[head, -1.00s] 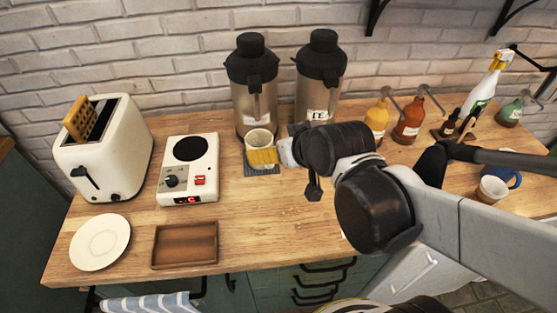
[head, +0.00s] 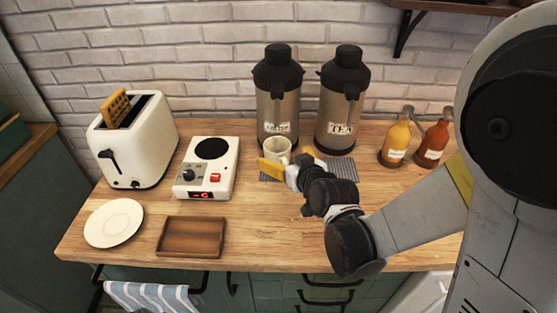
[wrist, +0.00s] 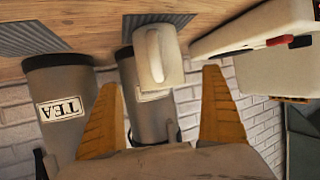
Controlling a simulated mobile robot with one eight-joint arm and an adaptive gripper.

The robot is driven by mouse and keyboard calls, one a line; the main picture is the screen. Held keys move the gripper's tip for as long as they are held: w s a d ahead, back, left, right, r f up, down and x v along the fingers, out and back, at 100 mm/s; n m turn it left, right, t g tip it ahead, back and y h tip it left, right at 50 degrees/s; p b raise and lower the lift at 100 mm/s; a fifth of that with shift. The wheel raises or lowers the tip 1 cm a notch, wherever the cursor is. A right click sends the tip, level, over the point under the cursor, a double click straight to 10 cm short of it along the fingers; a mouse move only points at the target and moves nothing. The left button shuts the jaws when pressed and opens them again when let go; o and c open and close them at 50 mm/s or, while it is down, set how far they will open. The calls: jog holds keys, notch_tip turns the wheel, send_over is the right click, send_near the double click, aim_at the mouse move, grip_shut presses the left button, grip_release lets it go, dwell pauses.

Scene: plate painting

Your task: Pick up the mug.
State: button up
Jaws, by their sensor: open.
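The cream mug (head: 278,149) stands upright on a grey ribbed mat in front of the left dispenser. In the wrist view the mug (wrist: 172,66) appears upside down with its handle facing my gripper. My gripper (head: 290,162) has yellow fingers and is in front of the mug at the counter's back middle. In the wrist view my gripper (wrist: 162,80) is open and empty. One finger shows on each side of the mug, with gaps between. I cannot tell how far the fingertips reach along it.
Two steel dispensers (head: 277,100) stand behind the mug; the right one reads TEA (wrist: 60,107). A hot plate (head: 208,168) and toaster (head: 135,140) are to the left, with a white plate (head: 114,222) and wooden tray (head: 190,237) in front. Sauce bottles (head: 396,140) stand right.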

aim_at(273, 138)
jog(key=b+x, duration=0.2)
jog(key=x, duration=0.3)
jog(key=shift+w+a+f, duration=0.1)
jog(key=shift+w, duration=0.05)
jog(key=c, duration=1.5)
jog(key=shift+r, duration=0.2)
jog(key=shift+r+p, duration=1.2)
jog(key=shift+r, duration=0.55)
jog(key=s+d, duration=0.3)
jog(key=s, duration=0.5)
jog(key=s+d, duration=0.3)
jog(key=s, duration=0.5)
jog(key=shift+s+d, duration=0.15)
jog(key=shift+s, duration=0.25)
jog(key=shift+s+f, duration=0.1)
jog(key=shift+f, duration=0.05)
